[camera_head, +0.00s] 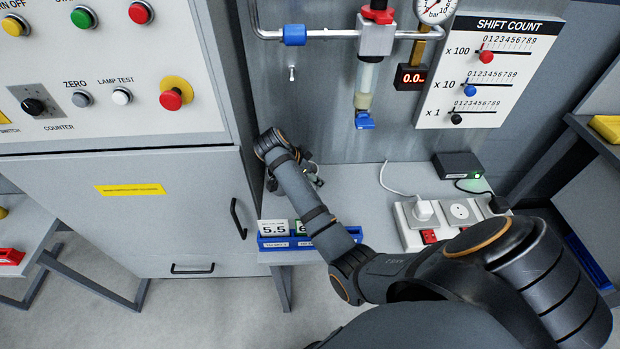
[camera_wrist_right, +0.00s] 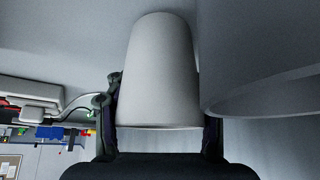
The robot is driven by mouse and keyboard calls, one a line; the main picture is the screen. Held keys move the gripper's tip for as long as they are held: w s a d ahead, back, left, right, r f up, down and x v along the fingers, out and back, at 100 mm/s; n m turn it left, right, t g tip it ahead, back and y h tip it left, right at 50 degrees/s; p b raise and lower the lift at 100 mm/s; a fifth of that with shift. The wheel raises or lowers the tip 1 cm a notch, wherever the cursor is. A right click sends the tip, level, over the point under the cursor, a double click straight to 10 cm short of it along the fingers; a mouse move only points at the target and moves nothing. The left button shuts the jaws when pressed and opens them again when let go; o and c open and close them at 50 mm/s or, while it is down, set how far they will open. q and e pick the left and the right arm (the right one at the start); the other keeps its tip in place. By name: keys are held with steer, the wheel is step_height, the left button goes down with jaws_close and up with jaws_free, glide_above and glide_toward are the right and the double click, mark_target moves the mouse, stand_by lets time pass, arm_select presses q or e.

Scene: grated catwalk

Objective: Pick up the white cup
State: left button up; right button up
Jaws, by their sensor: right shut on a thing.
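The white cup (camera_wrist_right: 160,70) fills the middle of the right wrist view, with its wider rim toward the gripper's palm in the picture. My right gripper (camera_wrist_right: 160,122) is shut on it, one finger on each side. In the head view my right arm comes in from the right, and the right gripper (camera_head: 312,174) is partly hidden behind its wrist above the grey bench. The cup cannot be made out in the head view. I cannot tell whether the cup touches the bench. My left gripper is not in view.
A large pale round-rimmed thing (camera_wrist_right: 265,60) is close to the cup's right in the wrist view. A power strip (camera_head: 440,222) and black box (camera_head: 458,165) are on the bench. A blue card holder (camera_head: 275,242) is at its front edge; a tap (camera_head: 365,120) hangs above.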

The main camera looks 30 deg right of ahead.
step_height(320, 180, up, 6)
steer(key=shift+r, duration=0.1)
step_height(320, 180, up, 3)
steer(key=shift+r+p, duration=0.1)
steer(key=shift+p, duration=1.1)
steer(key=shift+r+p, duration=0.25)
steer(key=shift+p, duration=0.05)
